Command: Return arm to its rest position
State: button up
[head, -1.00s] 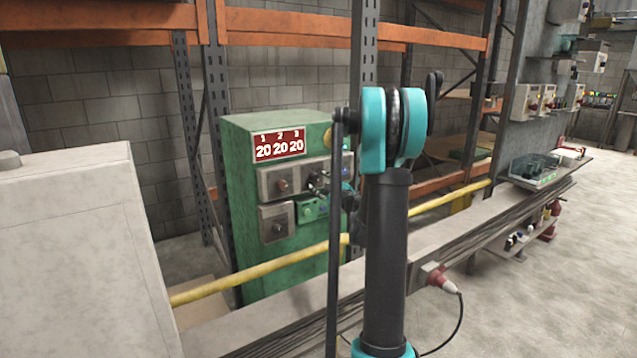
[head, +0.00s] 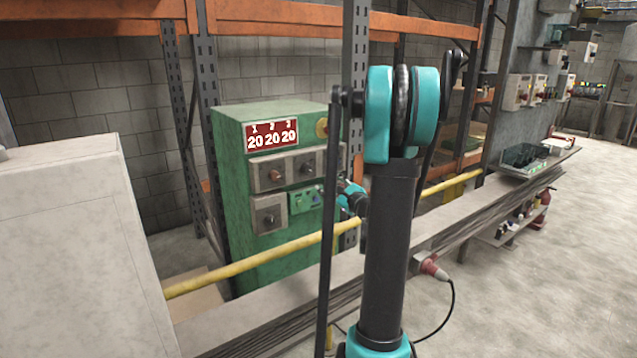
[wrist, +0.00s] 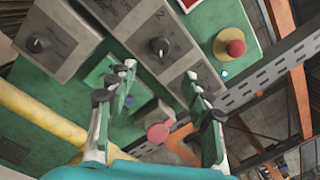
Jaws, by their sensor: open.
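My gripper (wrist: 160,76) is open and empty in the wrist view, its two fingers spread in front of the green control cabinet. In the head view my gripper is mostly hidden by my arm; teal wrist parts show just right of the cabinet (head: 228,160). The cabinet carries a red display (head: 272,137) reading 20 20 20, grey boxes with black knobs (head: 268,217) and a small green panel (head: 305,200). In the wrist view a black knob (wrist: 158,46) shows between the fingers, apart from them. My upper arm stands upright in the head view.
A yellow rail (head: 260,262) runs in front of the cabinet. A pale grey box (head: 75,235) fills the left. A long grey ledge (head: 440,235) with a red plug (head: 433,267) crosses the middle. Orange racking (head: 95,22) stands behind. Open floor (head: 540,270) lies at right.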

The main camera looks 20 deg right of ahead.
jog(key=s+a+f+n+g+y, duration=0.1)
jog(key=s+a+f+n+g, duration=0.3)
jog(key=s+a+n, duration=0.3)
jog(key=s+a+f+n+g+y, duration=0.1)
jog(key=s+a+f+n+g, duration=0.35)
jog(key=a, duration=0.45)
jog(key=s+d+f+n+g+h, duration=0.1)
jog(key=s+f+n+h, duration=0.1)
jog(key=s, duration=0.5)
jog(key=s+d+f+n+g+h, duration=0.1)
jog(key=s+f+n+g+h, duration=0.1)
jog(key=s+f+n, duration=0.3)
jog(key=s+d+f+n+g+h, duration=0.1)
jog(key=s+f+n+g+h, duration=0.1)
jog(key=s+n, duration=0.5)
jog(key=s+f+h, duration=0.1)
jog(key=s+f, duration=0.1)
jog(key=s, duration=0.1)
